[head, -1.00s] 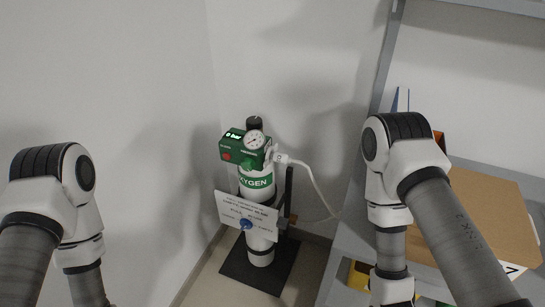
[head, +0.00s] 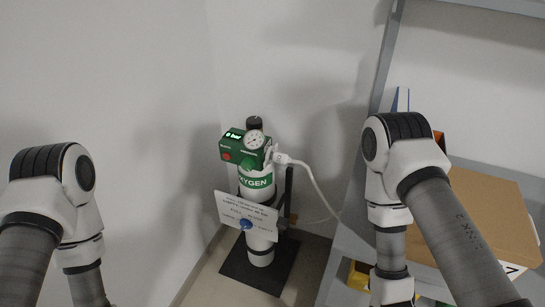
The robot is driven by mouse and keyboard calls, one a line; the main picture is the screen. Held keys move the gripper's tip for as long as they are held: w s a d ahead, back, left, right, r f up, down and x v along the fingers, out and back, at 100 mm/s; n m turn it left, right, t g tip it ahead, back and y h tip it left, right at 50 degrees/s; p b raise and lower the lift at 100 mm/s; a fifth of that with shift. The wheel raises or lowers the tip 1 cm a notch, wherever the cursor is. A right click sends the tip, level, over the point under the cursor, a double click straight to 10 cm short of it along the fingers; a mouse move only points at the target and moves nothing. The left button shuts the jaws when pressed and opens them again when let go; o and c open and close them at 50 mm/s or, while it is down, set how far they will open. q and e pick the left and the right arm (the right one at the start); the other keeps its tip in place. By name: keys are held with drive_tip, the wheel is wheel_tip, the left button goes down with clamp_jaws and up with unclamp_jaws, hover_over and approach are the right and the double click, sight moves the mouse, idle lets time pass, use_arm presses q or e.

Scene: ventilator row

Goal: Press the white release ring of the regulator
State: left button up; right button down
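The green regulator (head: 243,148) sits on top of a white oxygen cylinder (head: 261,250) in the corner. It has a round gauge (head: 254,139), a lit display reading 0 bar (head: 234,135) and a red button (head: 226,156). A white fitting (head: 281,158) on its right side joins a white hose (head: 316,187). I cannot tell the release ring apart from this fitting at this size. Both my arms show at the sides, well apart from the regulator. Neither gripper is in view.
A sign with a blue knob (head: 246,224) hangs on the cylinder's front. The cylinder stands on a dark base plate (head: 232,268). A grey shelf (head: 352,240) with a cardboard box (head: 490,215) is at the right. Walls close in behind and left.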

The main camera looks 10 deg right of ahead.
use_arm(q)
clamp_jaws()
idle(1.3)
